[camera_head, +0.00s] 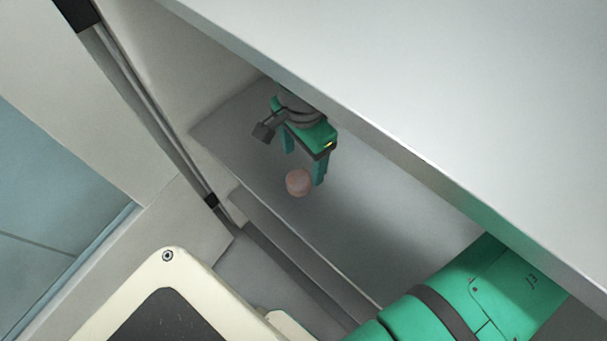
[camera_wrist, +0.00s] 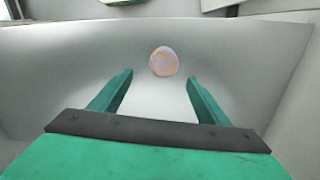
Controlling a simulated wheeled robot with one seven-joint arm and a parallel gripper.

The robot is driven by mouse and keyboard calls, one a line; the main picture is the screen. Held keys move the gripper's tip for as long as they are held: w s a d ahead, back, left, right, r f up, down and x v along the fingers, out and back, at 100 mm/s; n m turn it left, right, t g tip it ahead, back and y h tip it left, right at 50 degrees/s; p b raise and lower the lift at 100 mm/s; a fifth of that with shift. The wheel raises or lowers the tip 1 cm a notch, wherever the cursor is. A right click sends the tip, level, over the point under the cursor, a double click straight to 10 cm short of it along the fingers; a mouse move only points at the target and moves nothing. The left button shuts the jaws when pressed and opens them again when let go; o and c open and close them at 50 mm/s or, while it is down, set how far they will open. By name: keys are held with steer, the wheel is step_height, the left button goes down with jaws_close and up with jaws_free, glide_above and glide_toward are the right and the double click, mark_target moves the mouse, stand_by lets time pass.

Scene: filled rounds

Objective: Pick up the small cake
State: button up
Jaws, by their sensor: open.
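The small cake (camera_head: 299,182) is a small round pinkish-brown piece on a grey shelf-like surface (camera_head: 400,220). In the wrist view the cake (camera_wrist: 164,61) lies beyond the fingertips, roughly centred between them. My gripper (camera_head: 304,168) is open and empty, with its green fingers just above and beside the cake in the head view. In the wrist view both fingers of my gripper (camera_wrist: 158,78) show apart with nothing between them. I cannot tell the exact height of the fingertips above the surface.
A large white panel (camera_head: 430,90) overhangs the surface on the right and hides part of my arm. A front ledge (camera_head: 300,250) runs along the surface's near side, and a wall (camera_head: 215,80) rises at the far left end. The surface around the cake is bare.

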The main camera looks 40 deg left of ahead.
mark_target(299, 178)
step_height(299, 178, down, 4)
steer(key=shift+f, duration=0.25)
steer(key=shift+s+a+f, duration=0.1)
steer(key=shift+a+f, duration=0.05)
steer(key=shift+f, duration=0.8)
steer(key=shift+a+f, duration=0.2)
steer(key=shift+f, duration=0.75)
steer(key=shift+s+a+f, duration=0.1)
steer(key=shift+a+f, duration=0.05)
steer(key=shift+f, duration=0.8)
steer(key=c, duration=0.8)
